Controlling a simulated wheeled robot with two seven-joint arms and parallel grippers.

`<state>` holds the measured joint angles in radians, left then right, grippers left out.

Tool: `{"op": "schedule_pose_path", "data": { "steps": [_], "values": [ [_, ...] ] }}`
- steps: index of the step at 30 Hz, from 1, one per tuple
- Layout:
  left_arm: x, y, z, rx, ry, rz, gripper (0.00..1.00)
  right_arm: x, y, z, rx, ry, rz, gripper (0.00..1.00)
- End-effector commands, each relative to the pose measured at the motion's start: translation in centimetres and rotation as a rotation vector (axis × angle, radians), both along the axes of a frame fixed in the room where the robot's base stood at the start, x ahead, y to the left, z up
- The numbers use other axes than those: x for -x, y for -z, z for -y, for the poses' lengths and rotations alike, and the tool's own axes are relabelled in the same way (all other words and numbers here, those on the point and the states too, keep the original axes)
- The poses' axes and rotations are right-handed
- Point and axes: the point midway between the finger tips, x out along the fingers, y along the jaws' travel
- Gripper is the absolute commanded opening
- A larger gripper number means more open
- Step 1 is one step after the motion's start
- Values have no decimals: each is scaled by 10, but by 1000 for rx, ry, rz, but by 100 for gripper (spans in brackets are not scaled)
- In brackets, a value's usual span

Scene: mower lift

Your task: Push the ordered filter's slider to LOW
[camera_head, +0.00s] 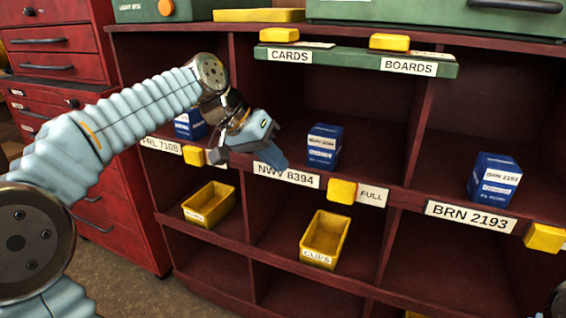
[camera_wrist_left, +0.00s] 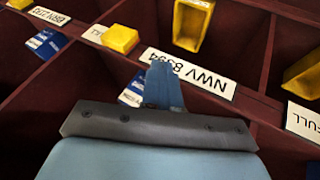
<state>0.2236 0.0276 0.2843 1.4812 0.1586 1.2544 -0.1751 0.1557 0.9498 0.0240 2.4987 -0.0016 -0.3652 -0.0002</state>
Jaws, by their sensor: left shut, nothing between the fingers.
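A yellow slider (camera_head: 342,191) sits on the shelf edge between the NWV 8394 label (camera_head: 287,175) and a FULL label (camera_head: 372,194). It also shows in the left wrist view (camera_wrist_left: 120,38). Another yellow slider (camera_head: 194,156) is beside the PRL 7108 label (camera_head: 161,145), and a third (camera_head: 545,237) beside the BRN 2193 label (camera_head: 470,215). Blue filter boxes stand above the labels: NWV (camera_head: 325,145), PRL (camera_head: 190,125) partly hidden, BRN (camera_head: 495,180). My left gripper (camera_head: 272,156) is shut and empty, its tips near the NWV label, left of that slider. No LOW mark is readable.
Yellow bins (camera_head: 209,204) and (camera_head: 325,240) stand in lower compartments. A green rail (camera_head: 355,60) with CARDS and BOARDS labels carries yellow blocks above. Red shelf dividers separate the compartments. A red drawer cabinet (camera_head: 60,65) stands at left.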

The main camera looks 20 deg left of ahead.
Motion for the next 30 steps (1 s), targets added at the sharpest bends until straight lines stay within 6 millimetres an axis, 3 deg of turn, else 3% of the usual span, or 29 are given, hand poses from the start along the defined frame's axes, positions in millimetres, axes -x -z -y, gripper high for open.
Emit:
{"op": "schedule_pose_path", "data": {
  "steps": [10,18,30],
  "values": [
    [-26,61,36,0,1,-4,0,-1,7,2,3,4,1,43],
    [-26,59,70,1,1,0,0,-1,2,1,1,3,1,43],
    [-26,60,76,0,-1,0,0,0,2,1,1,1,0,43]
  ]
}}
